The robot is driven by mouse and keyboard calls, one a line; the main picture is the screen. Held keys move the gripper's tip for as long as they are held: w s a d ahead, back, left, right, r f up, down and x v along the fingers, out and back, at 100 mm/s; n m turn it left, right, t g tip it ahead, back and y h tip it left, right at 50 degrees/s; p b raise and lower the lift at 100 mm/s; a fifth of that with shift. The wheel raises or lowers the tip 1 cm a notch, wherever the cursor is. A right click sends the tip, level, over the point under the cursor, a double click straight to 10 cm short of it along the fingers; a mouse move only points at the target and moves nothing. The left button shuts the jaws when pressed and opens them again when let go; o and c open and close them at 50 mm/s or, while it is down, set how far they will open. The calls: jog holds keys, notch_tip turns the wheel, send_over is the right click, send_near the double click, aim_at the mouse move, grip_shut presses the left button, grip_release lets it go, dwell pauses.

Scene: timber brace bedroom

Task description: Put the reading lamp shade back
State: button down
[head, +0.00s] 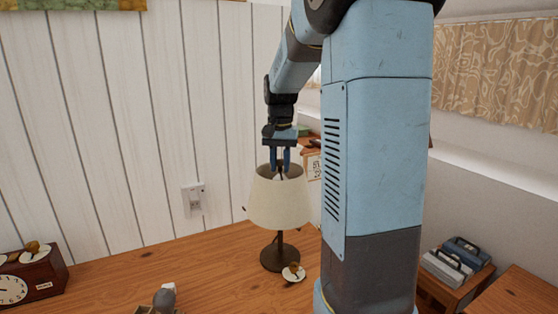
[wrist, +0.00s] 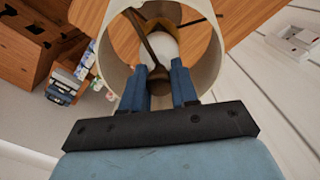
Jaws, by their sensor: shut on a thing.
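The cream lamp shade (head: 280,205) is upright around the top of the dark lamp stand (head: 280,258) on the wooden desk. My gripper (head: 280,168) points down into the shade's open top. In the wrist view, its blue fingers are close together on a small dark fitting inside the shade (wrist: 207,52). A dark spoke runs from this fitting toward the rim. The white bulb (wrist: 163,46) shows beyond the fingertips, inside the shade. The shade hides the top of the stand in the head view, so I cannot tell whether the shade rests on it.
A white disc with a brown knob (head: 293,272) lies on the desk (head: 220,262) in front of the stand. A brown clock (head: 30,277) stands at the left, and a small grey-and-white object (head: 165,297) is at the front. The plank wall (head: 150,120) is close behind.

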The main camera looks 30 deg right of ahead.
dwell(0.3)
jog(key=c, duration=0.8)
grip_release()
notch_tip(320, 180, up, 14)
jog(key=shift+f, duration=0.15)
dwell(0.3)
jog(key=s+a+f+n+t, duration=0.2)
jog(key=s+a+f, duration=0.1)
jog(key=s, duration=0.5)
jog(key=s+a+f+n+t, duration=0.1)
jog(key=s+a+f+n, duration=0.2)
jog(key=s+a, duration=0.2)
jog(key=s+a+f+n+t, duration=0.2)
jog(key=s+a, duration=0.3)
jog(key=s, duration=0.5)
jog(key=shift+s+f+n+t, duration=0.3)
jog(key=shift+s+f, duration=0.05)
jog(key=shift+f, duration=0.45)
